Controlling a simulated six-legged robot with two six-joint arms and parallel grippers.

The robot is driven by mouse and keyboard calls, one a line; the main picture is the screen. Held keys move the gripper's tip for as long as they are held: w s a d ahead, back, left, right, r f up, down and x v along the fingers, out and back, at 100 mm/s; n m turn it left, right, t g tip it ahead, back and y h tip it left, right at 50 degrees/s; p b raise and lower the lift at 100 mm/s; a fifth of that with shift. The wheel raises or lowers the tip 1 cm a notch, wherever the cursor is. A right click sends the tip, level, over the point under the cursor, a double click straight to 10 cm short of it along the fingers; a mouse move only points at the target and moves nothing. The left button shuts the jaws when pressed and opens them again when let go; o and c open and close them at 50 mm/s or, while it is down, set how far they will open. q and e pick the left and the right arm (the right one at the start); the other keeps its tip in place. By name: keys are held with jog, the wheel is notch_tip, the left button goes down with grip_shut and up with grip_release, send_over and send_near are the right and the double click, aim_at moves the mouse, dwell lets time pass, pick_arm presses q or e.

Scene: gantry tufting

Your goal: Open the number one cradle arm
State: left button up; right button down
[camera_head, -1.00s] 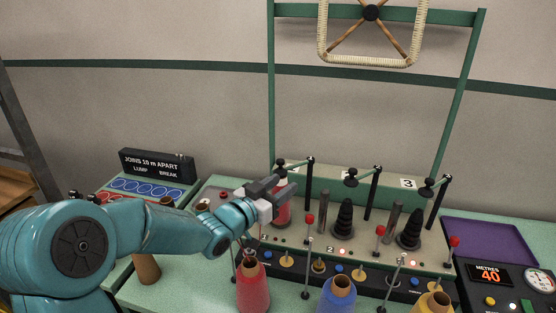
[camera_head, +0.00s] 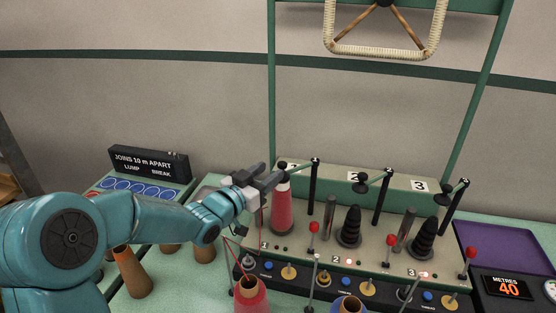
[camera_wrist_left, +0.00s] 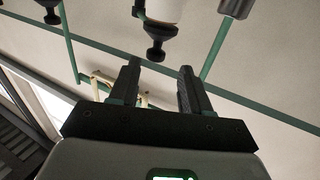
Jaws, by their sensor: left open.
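My right gripper is not in view.
Stations two and three have black cone holders (camera_head: 350,228) and cradle arms (camera_head: 377,176) with posts. Red-topped levers (camera_head: 313,228) line the panel. A blue cone (camera_head: 347,305) and a red cone (camera_head: 250,292) stand in front. A purple tray (camera_head: 493,246) lies right.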

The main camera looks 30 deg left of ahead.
aim_at(282, 165)
pick_arm(q)
jog(key=w, duration=0.1)
jog(key=w+d+p, duration=0.1)
jog(key=w, duration=0.1)
jog(key=w+p, duration=0.1)
jog(key=w, duration=0.1)
jog(key=shift+w+d+r, duration=0.15)
jog(key=shift+w+d, duration=0.1)
jog(key=shift+w+a, duration=0.15)
jog(key=shift+w, duration=0.05)
jog(key=shift+s+d, duration=0.15)
jog(key=shift+d, duration=0.05)
jog(key=c, duration=0.8)
jog(key=shift+a, duration=0.2)
grip_shut()
jog(key=shift+d, duration=0.15)
